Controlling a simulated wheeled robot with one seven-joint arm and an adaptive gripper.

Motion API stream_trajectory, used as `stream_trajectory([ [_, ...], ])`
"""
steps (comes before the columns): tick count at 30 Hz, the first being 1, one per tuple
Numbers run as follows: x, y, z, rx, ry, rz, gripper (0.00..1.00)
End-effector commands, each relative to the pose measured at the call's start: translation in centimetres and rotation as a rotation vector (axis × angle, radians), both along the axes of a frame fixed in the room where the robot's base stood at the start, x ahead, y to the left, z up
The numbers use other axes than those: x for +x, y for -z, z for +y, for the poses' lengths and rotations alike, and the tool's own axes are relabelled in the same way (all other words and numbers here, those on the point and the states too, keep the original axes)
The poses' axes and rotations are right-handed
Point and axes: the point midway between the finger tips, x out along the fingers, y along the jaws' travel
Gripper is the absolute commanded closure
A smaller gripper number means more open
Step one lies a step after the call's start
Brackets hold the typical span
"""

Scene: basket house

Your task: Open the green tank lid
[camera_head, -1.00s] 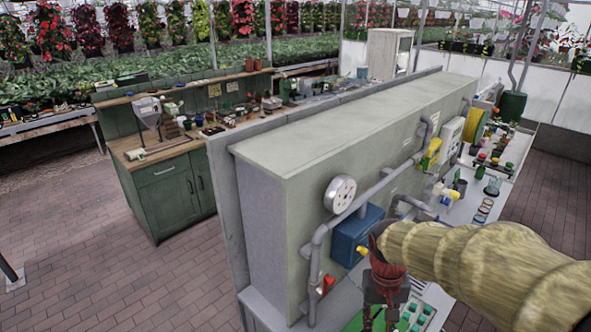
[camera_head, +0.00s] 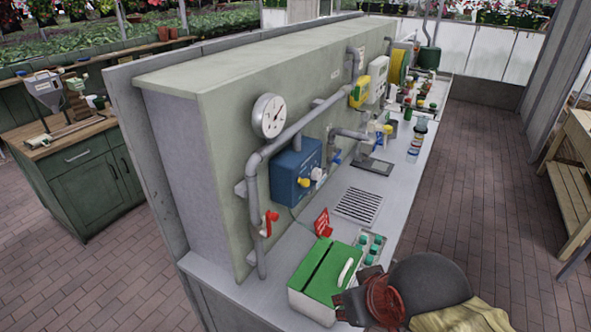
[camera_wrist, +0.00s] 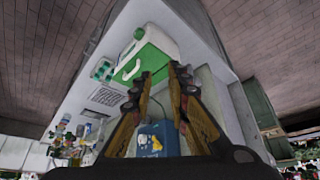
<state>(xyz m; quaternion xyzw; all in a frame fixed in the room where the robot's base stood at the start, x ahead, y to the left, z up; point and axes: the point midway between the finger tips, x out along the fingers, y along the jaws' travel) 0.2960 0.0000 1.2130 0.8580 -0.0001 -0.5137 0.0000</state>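The green tank is a white box (camera_head: 306,304) with a green lid (camera_head: 325,268) on the bench's near end. The lid lies flat and looks closed, with a dark seam across it and a white handle (camera_head: 345,271) on its right part. In the wrist view the green lid (camera_wrist: 154,62) and its handle (camera_wrist: 132,70) are just beyond my fingertips. My gripper (camera_wrist: 159,74) is open and empty, with a clear gap between its fingers. In the head view my gripper (camera_head: 345,297) is at the tank's right side, partly hidden by my wrist; I cannot tell if it touches.
Behind the tank are a red sign (camera_head: 322,223), a rack of small green-capped bottles (camera_head: 371,246) and a drain grate (camera_head: 358,206). A grey panel with a blue box (camera_head: 296,172), pipes and a gauge (camera_head: 270,116) rises to the left. Open floor (camera_head: 480,170) lies right.

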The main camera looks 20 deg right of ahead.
Motion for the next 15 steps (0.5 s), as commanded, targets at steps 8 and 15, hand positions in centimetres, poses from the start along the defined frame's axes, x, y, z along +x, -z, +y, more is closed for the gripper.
stream_trajectory([
  [8, 0.1, 0.4, -2.7, 0.003, 0.103, 0.055, 1.00],
  [15, 1.1, 4.5, -8.7, 0.138, 0.401, 0.272, 1.00],
])
